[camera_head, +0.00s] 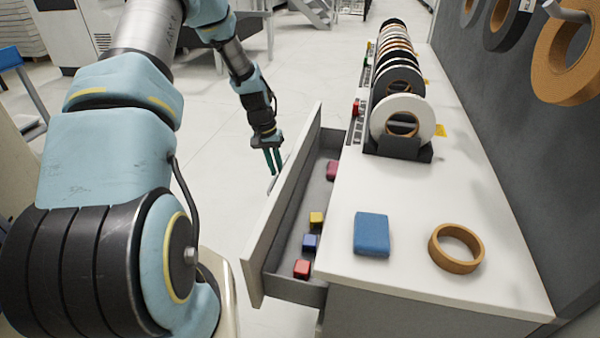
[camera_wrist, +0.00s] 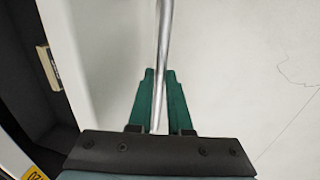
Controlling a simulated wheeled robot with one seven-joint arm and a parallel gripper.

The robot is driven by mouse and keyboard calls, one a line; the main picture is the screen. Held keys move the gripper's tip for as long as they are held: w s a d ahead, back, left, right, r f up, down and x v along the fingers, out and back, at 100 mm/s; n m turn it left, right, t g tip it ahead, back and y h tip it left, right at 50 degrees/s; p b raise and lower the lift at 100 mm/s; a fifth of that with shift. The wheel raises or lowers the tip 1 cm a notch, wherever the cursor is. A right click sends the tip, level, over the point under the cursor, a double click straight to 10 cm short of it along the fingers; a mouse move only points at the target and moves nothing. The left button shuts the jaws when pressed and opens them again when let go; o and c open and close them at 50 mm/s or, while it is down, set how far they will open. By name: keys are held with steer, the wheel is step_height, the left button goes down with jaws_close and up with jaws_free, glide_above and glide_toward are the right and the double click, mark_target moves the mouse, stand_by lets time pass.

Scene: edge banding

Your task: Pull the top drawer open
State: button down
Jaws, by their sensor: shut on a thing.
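The top drawer (camera_head: 262,232) stands pulled out from the white-topped cabinet, its grey inside showing. Small blocks lie in it: a red block (camera_head: 302,268), a blue block (camera_head: 310,242), a yellow block (camera_head: 316,219) and a dark red item (camera_head: 332,170). My gripper (camera_head: 272,165), with green fingers, points down at the outer side of the drawer front. In the wrist view my gripper (camera_wrist: 160,80) is shut on the metal bar handle (camera_wrist: 162,35), which runs between the fingers. The handle also shows in the head view (camera_head: 273,184), partly hidden by the fingers.
On the cabinet top (camera_head: 345,200) are a blue block (camera_head: 371,234), a tan tape roll (camera_head: 456,248) and a rack of several rolls (camera_head: 402,118). More rolls hang on the grey panel (camera_head: 480,110) at right. The floor (camera_head: 215,130) left of the drawer is clear.

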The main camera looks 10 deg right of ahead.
steer(key=w+a, duration=0.4)
steer(key=a, duration=0.3)
steer(key=shift+a, duration=0.1)
steer(key=c, duration=0.8)
jaws_free()
steer(key=shift+c, duration=0.2)
step_height(320, 180, up, 11)
steer(key=w+a+b, duration=0.1)
steer(key=b, duration=0.1)
steer(key=shift+a+f+b, duration=0.15)
steer(key=shift+a+b, duration=0.25)
steer(key=s+a+r+n+t, duration=0.1)
steer(key=s+a+r, duration=0.1)
steer(key=s, duration=0.6)
steer(key=s+a+r+n+y, duration=0.1)
steer(key=s+a+r+n, duration=0.1)
steer(key=s, duration=0.6)
steer(key=s+a+r+n+t, duration=0.1)
steer(key=s+a+r, duration=0.2)
steer(key=s+a, duration=0.2)
steer(key=s, duration=0.3)
steer(key=shift+s+r+n+t+y, duration=0.15)
steer(key=shift+r+n+t+y, duration=0.15)
steer(key=shift+y, duration=0.1)
